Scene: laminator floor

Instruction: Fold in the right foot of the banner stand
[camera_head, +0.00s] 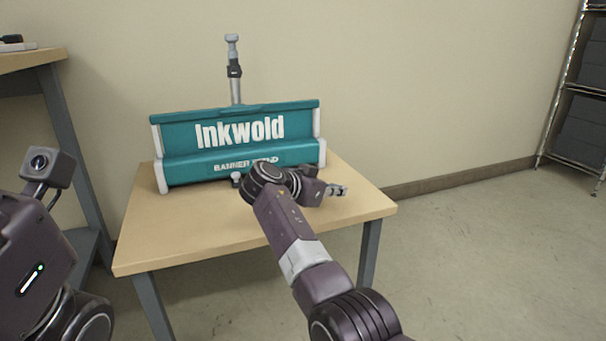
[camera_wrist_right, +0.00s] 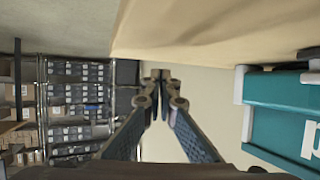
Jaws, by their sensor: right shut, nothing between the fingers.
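The teal banner stand (camera_head: 185,140), lettered "Inkwold", stands on the wooden table with white end caps and a grey pole (camera_head: 235,90) rising behind it. Its right end also shows at the right of the wrist view (camera_wrist_right: 285,120). A small grey knob-like part (camera_head: 237,178) shows at its front, left of my right wrist. I cannot make out the right foot; my right arm covers part of the stand's front. My right gripper (camera_head: 340,190) is shut and empty, right of the stand and apart from it; its fingertips (camera_wrist_right: 160,90) meet in the wrist view. My left gripper's fingers are out of view.
The table (camera_head: 190,235) has bare room at its front left; its right edge lies near my right gripper. A second bench (camera_head: 30,62) stands at the left. The wall is close behind the stand. A wire shelf (camera_head: 570,88) stands far right, with open floor before it.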

